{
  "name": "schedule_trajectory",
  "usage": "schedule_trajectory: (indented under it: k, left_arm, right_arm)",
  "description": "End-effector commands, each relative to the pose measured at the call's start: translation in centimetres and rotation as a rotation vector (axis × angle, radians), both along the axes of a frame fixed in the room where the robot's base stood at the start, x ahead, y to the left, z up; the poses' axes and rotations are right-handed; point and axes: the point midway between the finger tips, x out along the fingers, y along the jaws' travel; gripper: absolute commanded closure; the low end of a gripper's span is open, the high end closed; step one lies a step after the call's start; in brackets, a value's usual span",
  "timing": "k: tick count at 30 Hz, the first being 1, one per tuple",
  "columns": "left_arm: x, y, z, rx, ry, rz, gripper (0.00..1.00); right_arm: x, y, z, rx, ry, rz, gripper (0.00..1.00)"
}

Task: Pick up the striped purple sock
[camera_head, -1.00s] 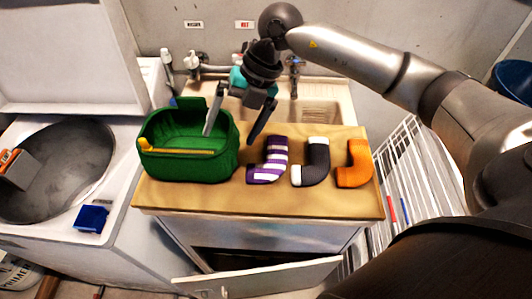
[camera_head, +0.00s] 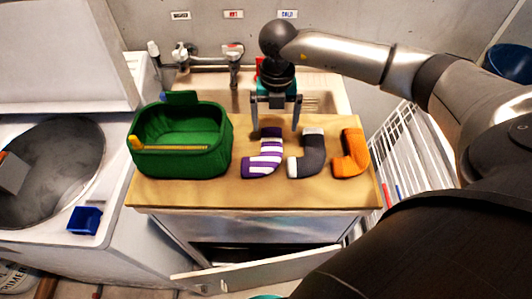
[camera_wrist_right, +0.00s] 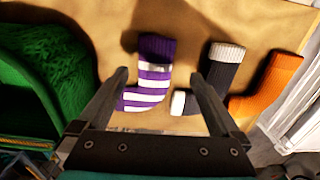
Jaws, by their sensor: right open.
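The purple-and-white striped sock (camera_head: 264,158) lies flat on the wooden board, left of the dark grey sock. It also shows in the right wrist view (camera_wrist_right: 150,78), between the two fingers as seen from above. My right gripper (camera_head: 275,132) is open and empty, with its fingers pointing down above the far end of the striped sock. In the right wrist view its fingertips (camera_wrist_right: 158,76) stand on either side of the sock. I cannot see any contact. My left gripper is not in view.
A dark grey sock with white ends (camera_head: 309,157) and an orange sock (camera_head: 350,155) lie to the right on the wooden board (camera_head: 225,195). A green basket (camera_head: 180,165) stands close on the left. A sink with taps is behind, and a white wire rack (camera_head: 405,150) is at right.

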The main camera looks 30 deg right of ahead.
Motion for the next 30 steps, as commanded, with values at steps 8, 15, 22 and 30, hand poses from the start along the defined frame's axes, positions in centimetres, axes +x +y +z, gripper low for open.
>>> schedule_trajectory:
  k: [8, 15, 22, 30]
  left_arm:
    - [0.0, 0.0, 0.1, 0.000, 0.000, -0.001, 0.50]
    - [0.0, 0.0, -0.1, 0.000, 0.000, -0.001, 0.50]
    - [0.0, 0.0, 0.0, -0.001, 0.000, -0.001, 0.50]
    - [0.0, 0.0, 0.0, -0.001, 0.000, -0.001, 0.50]
  right_arm:
    - [0.3, 0.7, -3.4, 0.000, 0.004, -0.001, 0.00]
    - [0.3, 0.6, -5.3, 0.001, -0.001, -0.001, 0.00]
    - [0.3, 0.6, -5.3, 0.001, -0.001, -0.001, 0.06]
    - [0.3, 0.6, -5.2, 0.001, -0.001, -0.001, 0.36]
